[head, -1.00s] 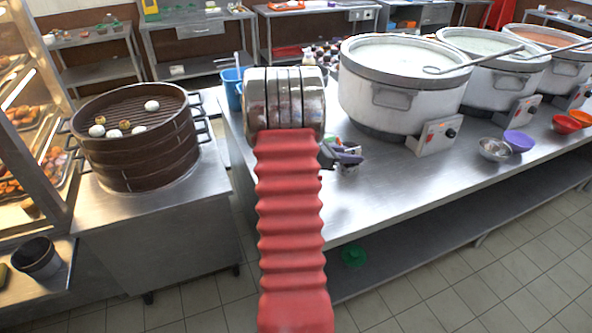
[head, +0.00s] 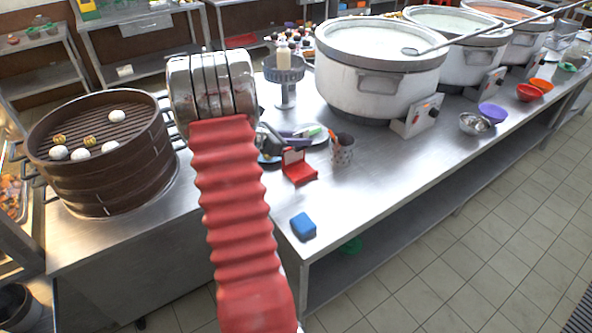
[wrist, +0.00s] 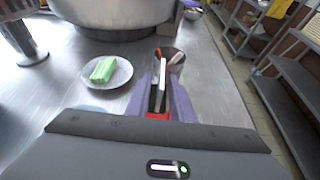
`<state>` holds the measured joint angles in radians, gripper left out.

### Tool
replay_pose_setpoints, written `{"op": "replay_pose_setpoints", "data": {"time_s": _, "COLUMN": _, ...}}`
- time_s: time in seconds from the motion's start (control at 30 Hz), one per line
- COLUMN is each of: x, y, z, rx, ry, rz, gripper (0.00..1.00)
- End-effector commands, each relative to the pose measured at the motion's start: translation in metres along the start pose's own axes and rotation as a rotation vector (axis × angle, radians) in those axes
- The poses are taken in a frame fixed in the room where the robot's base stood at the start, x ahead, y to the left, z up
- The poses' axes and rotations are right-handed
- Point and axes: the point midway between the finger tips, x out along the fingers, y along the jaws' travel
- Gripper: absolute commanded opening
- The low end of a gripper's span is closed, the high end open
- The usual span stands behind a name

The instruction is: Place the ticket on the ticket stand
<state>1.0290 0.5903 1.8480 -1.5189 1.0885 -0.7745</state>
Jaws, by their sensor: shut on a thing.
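The white ticket (head: 292,156) stands upright, right by the red ticket stand (head: 301,172) on the steel counter. My gripper (head: 291,136) has purple fingers and is shut on the ticket. In the wrist view the ticket (wrist: 172,68) rises edge-on between the fingers. A bit of the red stand (wrist: 157,115) shows between and below the fingers there. The ticket's lower edge appears at the stand, but I cannot tell whether it rests in it.
A cup of utensils (head: 342,152) stands just right of the stand. A plate (wrist: 95,79) with a green item lies nearby. A blue block (head: 303,227) sits at the counter's front edge. Large pots (head: 372,80) stand behind. A bamboo steamer (head: 100,180) is at left.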

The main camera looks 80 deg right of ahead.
Motion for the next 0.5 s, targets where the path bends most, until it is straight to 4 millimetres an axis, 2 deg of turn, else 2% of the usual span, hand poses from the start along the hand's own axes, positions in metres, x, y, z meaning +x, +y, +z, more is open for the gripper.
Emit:
{"op": "replay_pose_setpoints", "data": {"time_s": 0.17, "x": 0.001, "y": -0.001, "z": -0.001, "rx": 0.0, "ry": 0.0, "rz": -0.002, "gripper": 0.0}}
{"op": "replay_pose_setpoints", "data": {"time_s": 0.27, "x": 0.004, "y": -0.001, "z": -0.008, "rx": -0.002, "ry": 0.001, "rz": -0.003, "gripper": 0.0}}
{"op": "replay_pose_setpoints", "data": {"time_s": 0.5, "x": 0.019, "y": -0.001, "z": -0.043, "rx": -0.003, "ry": 0.001, "rz": -0.004, "gripper": 0.0}}
